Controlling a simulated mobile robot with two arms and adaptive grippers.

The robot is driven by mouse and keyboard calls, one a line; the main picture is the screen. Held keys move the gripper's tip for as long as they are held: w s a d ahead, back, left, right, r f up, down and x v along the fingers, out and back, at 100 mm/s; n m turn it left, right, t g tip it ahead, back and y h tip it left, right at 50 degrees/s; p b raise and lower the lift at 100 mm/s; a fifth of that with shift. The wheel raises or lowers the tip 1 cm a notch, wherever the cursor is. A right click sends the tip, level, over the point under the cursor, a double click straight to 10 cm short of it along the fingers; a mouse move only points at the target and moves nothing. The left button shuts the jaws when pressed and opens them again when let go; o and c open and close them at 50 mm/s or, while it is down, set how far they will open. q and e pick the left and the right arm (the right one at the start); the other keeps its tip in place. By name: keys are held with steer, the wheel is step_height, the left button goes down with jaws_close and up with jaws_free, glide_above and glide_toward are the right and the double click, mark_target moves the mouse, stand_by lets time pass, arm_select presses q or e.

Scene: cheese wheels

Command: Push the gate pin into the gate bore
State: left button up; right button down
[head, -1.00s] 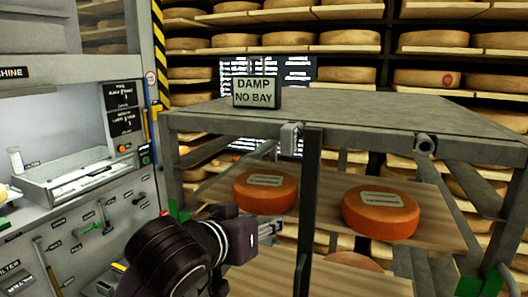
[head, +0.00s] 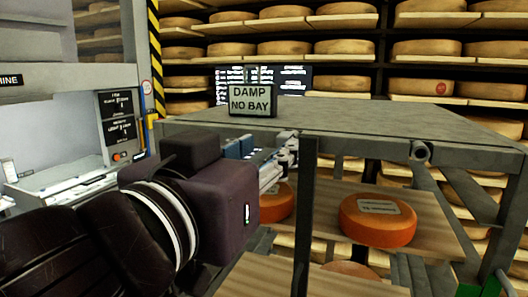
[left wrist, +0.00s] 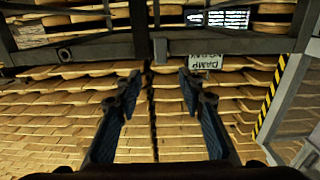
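My left gripper (head: 281,158) is in front of the rack's front rail, left of the dark upright bar (head: 305,215). In the left wrist view its two fingers (left wrist: 160,88) stand apart with nothing between their tips. A round hollow tube end (head: 420,152) sits on the rail farther right. I cannot tell for sure which fitting is the gate pin and which the gate bore. My right gripper is not in view.
A "DAMP NO BAY" sign (head: 252,101) stands on the grey rack top (head: 370,125). Orange cheese wheels (head: 378,222) lie on the wooden shelf below. A machine counter (head: 65,180) is at left. Cheese shelves fill the back.

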mark_target(282, 138)
arm_select(q)
steer(key=p+x, duration=0.1)
steer(key=x, duration=0.5)
steer(key=shift+w, duration=0.15)
steer(key=shift+w+d+f, duration=0.1)
steer(key=shift+w+d, duration=0.05)
steer(key=shift+w, duration=0.25)
jaws_close()
